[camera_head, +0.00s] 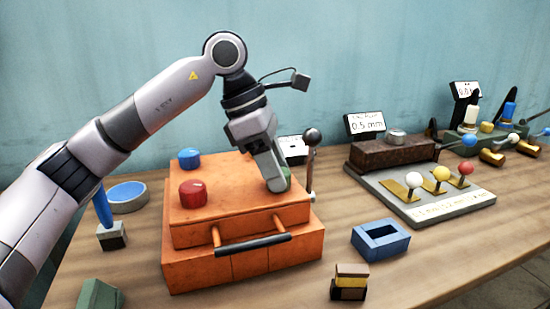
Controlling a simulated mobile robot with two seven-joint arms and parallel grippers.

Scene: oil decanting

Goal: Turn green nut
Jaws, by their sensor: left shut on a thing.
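The green nut (287,176) sits at the right part of the top of an orange box (230,208). Only a small part of it shows, at the right of my left gripper's fingers. My left gripper (277,180) points down from above and is shut on the green nut. A red knob (192,193) and a blue knob (189,158) stand on the same box top, to the left of the gripper. My right gripper is out of view.
A lever with a dark ball (312,136) stands close to the right of my left gripper. A dark handle (252,244) fronts the box. A blue hollow block (380,239) and a small yellow-black block (349,282) lie to the right. A grey board (415,212) with coloured balls is farther right.

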